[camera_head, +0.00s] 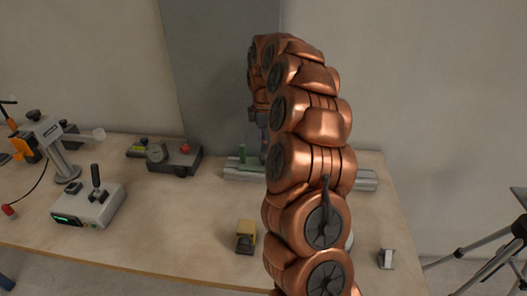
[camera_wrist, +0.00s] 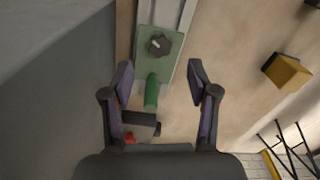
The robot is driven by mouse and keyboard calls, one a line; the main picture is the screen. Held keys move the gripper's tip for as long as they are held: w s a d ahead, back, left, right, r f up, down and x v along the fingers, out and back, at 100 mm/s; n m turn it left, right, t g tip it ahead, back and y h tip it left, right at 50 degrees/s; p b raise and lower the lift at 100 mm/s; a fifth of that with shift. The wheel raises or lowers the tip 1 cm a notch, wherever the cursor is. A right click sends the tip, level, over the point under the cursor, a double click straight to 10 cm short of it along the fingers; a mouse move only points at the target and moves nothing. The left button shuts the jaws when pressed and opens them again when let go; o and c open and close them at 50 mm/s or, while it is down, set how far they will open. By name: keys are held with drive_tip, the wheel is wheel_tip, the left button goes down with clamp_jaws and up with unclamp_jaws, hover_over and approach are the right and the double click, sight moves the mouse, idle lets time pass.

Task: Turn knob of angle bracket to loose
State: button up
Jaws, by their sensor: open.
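In the wrist view, a dark round knob with a light pointer mark (camera_wrist: 159,44) sits on a green plate (camera_wrist: 150,73), seemingly the angle bracket. A green cylinder (camera_wrist: 151,92) stands at the plate's near end. The plate lies on a grey metal rail (camera_wrist: 186,20). My gripper (camera_wrist: 160,70) is open, its two fingers on either side of the plate in the picture, with the knob just beyond the fingertips. No contact shows. In the head view, the rail (camera_head: 361,181) and green cylinder (camera_head: 242,153) show, but my copper arm hides the knob and most of my gripper.
In the head view, a gauge device with a red knob (camera_head: 175,160) stands left of the rail. A grey wall panel (camera_head: 222,75) rises behind.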

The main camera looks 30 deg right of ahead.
sight(263, 158)
drive_tip(key=shift+r, duration=2.9)
